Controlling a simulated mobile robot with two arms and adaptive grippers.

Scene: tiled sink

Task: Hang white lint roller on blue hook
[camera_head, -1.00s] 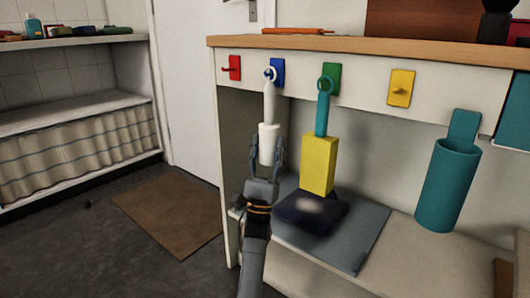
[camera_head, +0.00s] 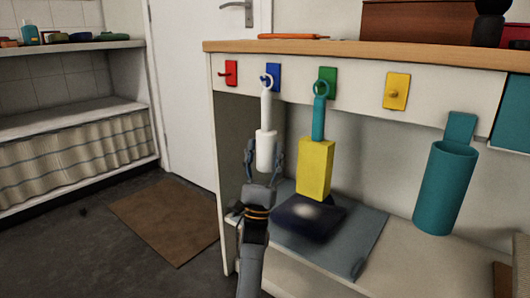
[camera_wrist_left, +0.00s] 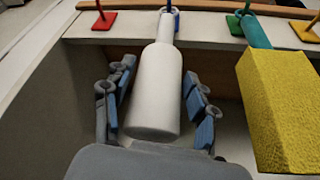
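The white lint roller (camera_head: 266,150) hangs upright below the blue hook (camera_head: 273,78), its ring at the top around the hook's peg. In the left wrist view the roller (camera_wrist_left: 157,95) stands between my fingers, its ring up at the blue hook (camera_wrist_left: 170,20). My left gripper (camera_head: 264,165) is below the roller, fingers spread on both sides of its lower body. The left wrist view shows gaps between the fingers and the roller, so the gripper is open. My right gripper is out of view.
A teal-handled yellow block (camera_head: 315,170) hangs from the green hook (camera_head: 327,80), close to the right. Red (camera_head: 231,73) and yellow (camera_head: 396,91) hooks are empty. A dark object (camera_head: 308,217) lies on the grey mat (camera_head: 355,245). A teal holder (camera_head: 446,190) is farther right.

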